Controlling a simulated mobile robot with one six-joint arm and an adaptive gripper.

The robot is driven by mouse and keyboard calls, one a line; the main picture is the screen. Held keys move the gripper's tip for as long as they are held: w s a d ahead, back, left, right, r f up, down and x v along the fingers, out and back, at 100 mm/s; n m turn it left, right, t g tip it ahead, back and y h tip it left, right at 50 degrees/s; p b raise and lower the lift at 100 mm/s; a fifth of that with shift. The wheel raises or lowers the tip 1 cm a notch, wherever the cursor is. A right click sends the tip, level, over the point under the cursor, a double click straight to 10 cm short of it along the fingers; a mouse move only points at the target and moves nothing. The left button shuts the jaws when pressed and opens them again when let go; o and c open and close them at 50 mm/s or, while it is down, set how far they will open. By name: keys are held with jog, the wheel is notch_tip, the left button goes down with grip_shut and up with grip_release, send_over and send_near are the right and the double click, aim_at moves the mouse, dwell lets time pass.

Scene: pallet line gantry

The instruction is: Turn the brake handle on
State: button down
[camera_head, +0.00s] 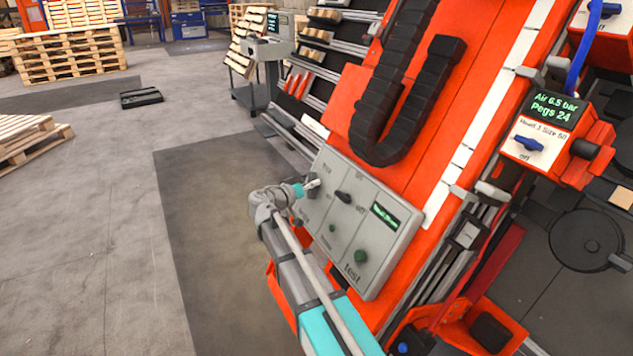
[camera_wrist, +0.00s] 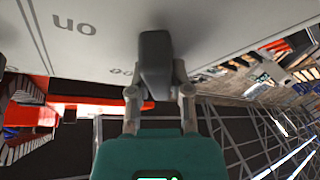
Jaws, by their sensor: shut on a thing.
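The grey control panel (camera_head: 375,262) is mounted on the slanted red-orange gantry. A dark handle (camera_head: 313,178) sits near its left end, partly covered by my gripper (camera_head: 308,187). In the wrist view the same handle (camera_wrist: 156,60) is a dark grey block sticking out from the pale panel face. My gripper (camera_wrist: 160,95) is shut on it, with one finger at each side. An upside-down "on" label (camera_wrist: 73,25) is printed left of the handle there. Other lettering by the handle is partly hidden. I cannot read a brake label in either view.
A second black knob (camera_head: 343,197), a small lit display (camera_head: 386,216) and green buttons (camera_head: 361,256) share the panel. A black cable chain (camera_head: 400,100) hangs above. A unit with a blue handle (camera_head: 529,144) is to the right. Open floor (camera_head: 110,220) lies left.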

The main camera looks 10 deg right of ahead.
jog(key=n+y+p, duration=0.1)
jog(key=n, duration=0.2)
jog(key=n+t+y+p, duration=0.1)
jog(key=n+y+p, duration=0.1)
jog(key=n, duration=0.2)
jog(key=shift+a+r+y, duration=0.1)
jog(key=shift+a+y, duration=0.05)
jog(key=shift+y, duration=0.15)
jog(key=shift+f+n+g+y+p, duration=0.2)
jog(key=shift+n+y+p, duration=0.4)
jog(key=shift+n, duration=0.65)
jog(key=shift+f+n+g+y+p, duration=0.15)
jog(key=shift+n+y+p, duration=0.25)
jog(key=shift+n+p, duration=0.65)
jog(key=shift+r+n, duration=0.1)
jog(key=shift+n, duration=0.2)
jog(key=c, duration=0.6)
grip_release()
jog(key=shift+o, duration=0.2)
